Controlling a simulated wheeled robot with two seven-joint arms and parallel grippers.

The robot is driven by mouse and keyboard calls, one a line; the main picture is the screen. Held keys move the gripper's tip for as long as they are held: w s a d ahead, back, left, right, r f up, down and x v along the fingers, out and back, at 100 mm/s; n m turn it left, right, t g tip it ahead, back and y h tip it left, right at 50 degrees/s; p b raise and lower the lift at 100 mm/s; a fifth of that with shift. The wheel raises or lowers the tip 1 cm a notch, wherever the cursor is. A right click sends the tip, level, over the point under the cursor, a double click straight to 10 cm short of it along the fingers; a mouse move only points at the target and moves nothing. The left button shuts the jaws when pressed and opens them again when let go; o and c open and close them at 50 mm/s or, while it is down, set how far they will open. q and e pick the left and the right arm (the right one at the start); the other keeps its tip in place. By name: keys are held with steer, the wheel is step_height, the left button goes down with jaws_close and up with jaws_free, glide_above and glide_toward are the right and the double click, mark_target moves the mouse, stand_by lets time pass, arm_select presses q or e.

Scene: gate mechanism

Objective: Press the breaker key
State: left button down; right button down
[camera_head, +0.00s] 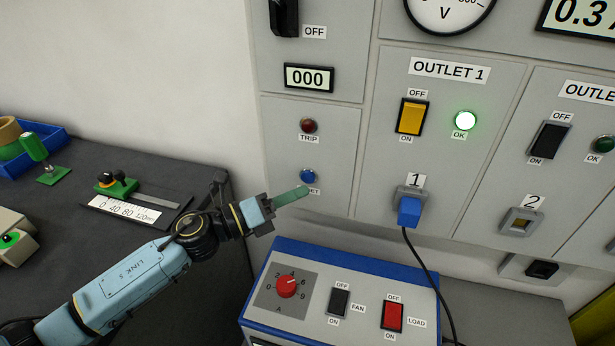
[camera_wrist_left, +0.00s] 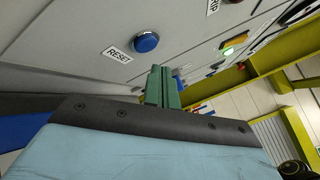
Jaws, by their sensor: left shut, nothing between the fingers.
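A blue round button (camera_head: 308,176) sits on the left panel below the dark red TRIP lamp (camera_head: 308,126). In the left wrist view the blue button (camera_wrist_left: 145,42) has the label RESET next to it. My left gripper (camera_head: 304,190) is shut and empty, its green fingers pointing right just below the button and partly covering its label. The wrist view shows the finger tips (camera_wrist_left: 162,72) apart from the button. A black switch (camera_head: 284,16) marked OFF is at the top, above a display reading 000 (camera_head: 309,78). No part is labelled as a breaker key. My right gripper is not seen.
OUTLET 1 has a yellow rocker (camera_head: 411,117), a lit green OK lamp (camera_head: 465,121) and a blue plug (camera_head: 409,211) with a hanging cable. A load box (camera_head: 340,262) with knob and switches stands below. A dark table (camera_head: 75,240) with several fixtures is at left.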

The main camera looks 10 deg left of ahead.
arm_select(q)
steer(key=s, duration=0.4)
steer(key=shift+a, duration=0.1)
steer(key=shift+w+r, duration=0.1)
stand_by(0.7)
